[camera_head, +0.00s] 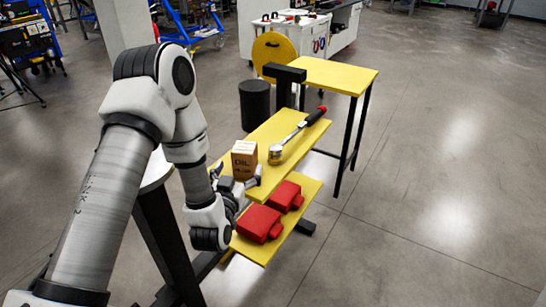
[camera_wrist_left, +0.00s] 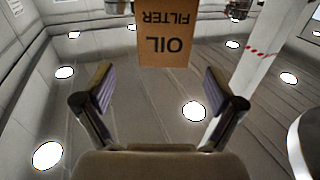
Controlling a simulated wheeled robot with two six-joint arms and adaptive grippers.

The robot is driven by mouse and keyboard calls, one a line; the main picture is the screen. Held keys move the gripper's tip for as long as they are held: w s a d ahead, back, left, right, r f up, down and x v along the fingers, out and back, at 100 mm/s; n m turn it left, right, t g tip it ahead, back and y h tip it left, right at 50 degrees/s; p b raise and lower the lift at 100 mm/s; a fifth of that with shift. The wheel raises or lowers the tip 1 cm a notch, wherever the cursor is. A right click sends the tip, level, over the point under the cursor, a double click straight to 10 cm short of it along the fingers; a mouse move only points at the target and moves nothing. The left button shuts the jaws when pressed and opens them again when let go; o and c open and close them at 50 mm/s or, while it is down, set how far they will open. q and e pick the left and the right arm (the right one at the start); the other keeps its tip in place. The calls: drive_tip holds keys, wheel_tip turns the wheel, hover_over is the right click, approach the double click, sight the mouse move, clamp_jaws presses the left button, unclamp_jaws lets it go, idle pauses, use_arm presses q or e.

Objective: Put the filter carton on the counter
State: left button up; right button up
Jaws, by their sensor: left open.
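The filter carton (camera_head: 244,160) is a small brown box that stands on the upper yellow board (camera_head: 292,152) of a stand, at its near left end. In the left wrist view the carton (camera_wrist_left: 168,40) appears upside down with OIL FILTER on its face. My left gripper (camera_head: 236,180) is at the near side of the carton. Its fingers (camera_wrist_left: 157,90) are spread wide and empty, and the carton shows beyond them, between their lines. I cannot tell which surface is the counter; a yellow-topped table (camera_head: 330,75) stands behind the stand. My right gripper is not in view.
A red-handled tool (camera_head: 300,128) lies beside the carton on the upper board. Red cases (camera_head: 259,224) lie on the lower yellow board. A black cylinder (camera_head: 255,105) and a yellow disc (camera_head: 273,54) stand behind. The yellow tabletop is bare. Open floor lies to the right.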

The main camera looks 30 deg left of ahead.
sight(244, 147)
use_arm(q)
drive_tip(key=shift+w+a+r, duration=0.1)
drive_tip(key=shift+a+r, duration=0.1)
drive_tip(key=shift+a, duration=0.25)
drive_tip(key=p+x, duration=0.1)
drive_tip(key=x, duration=0.6)
drive_tip(key=shift+w+f, duration=0.1)
drive_tip(key=shift+w, duration=0.1)
drive_tip(key=c, duration=1.7)
drive_tip(key=shift+r, duration=0.6)
wheel_tip(244, 147, up, 2)
drive_tip(key=s+d+r+p, duration=0.1)
drive_tip(key=s+d+p, duration=0.1)
drive_tip(key=s+d, duration=0.35)
drive_tip(key=s+d+r+p, duration=0.1)
drive_tip(key=s+d+p, duration=0.15)
drive_tip(key=s, duration=0.55)
drive_tip(key=w+d+f+m+h, duration=0.1)
drive_tip(key=d, duration=0.3)
drive_tip(key=w+d+f+m+h+p, duration=0.1)
drive_tip(key=w+d+f+h, duration=0.1)
drive_tip(key=d, duration=0.2)
drive_tip(key=w+d+f+m+h+p, duration=0.1)
drive_tip(key=w+d+f+h, duration=0.1)
drive_tip(key=d, duration=0.2)
drive_tip(key=shift+t, duration=0.4)
